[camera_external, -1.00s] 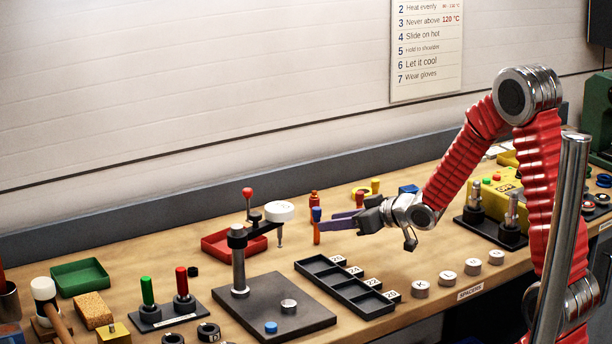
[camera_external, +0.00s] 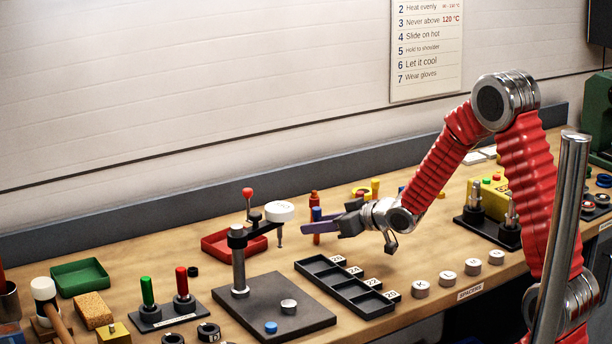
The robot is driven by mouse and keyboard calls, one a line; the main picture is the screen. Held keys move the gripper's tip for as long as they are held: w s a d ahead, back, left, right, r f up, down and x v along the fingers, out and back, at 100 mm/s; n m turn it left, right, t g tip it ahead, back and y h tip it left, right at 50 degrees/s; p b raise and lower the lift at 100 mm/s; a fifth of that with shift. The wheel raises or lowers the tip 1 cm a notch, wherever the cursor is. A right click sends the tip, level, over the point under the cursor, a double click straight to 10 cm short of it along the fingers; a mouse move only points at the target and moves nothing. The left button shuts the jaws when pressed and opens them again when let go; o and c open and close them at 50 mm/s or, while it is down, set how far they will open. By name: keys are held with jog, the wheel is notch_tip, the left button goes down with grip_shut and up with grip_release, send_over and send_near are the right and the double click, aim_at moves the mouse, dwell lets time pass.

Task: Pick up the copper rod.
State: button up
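My gripper (camera_external: 318,221) is at mid-bench, pointing left, with its purple-grey fingers level. No other clear copper rod shows.
A red tray (camera_external: 233,243) and a press with a steel column (camera_external: 238,265) stand left of my gripper. A black compartment tray (camera_external: 345,287) lies in front of it. A red bottle-like item (camera_external: 314,198) stands behind. Labelled round spacers (camera_external: 446,278) line the front right.

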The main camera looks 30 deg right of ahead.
jog(key=shift+w+a+f, duration=0.15)
jog(key=shift+w+f, duration=0.05)
jog(key=shift+w, duration=0.15)
jog(key=shift+c, duration=0.7)
grip_shut()
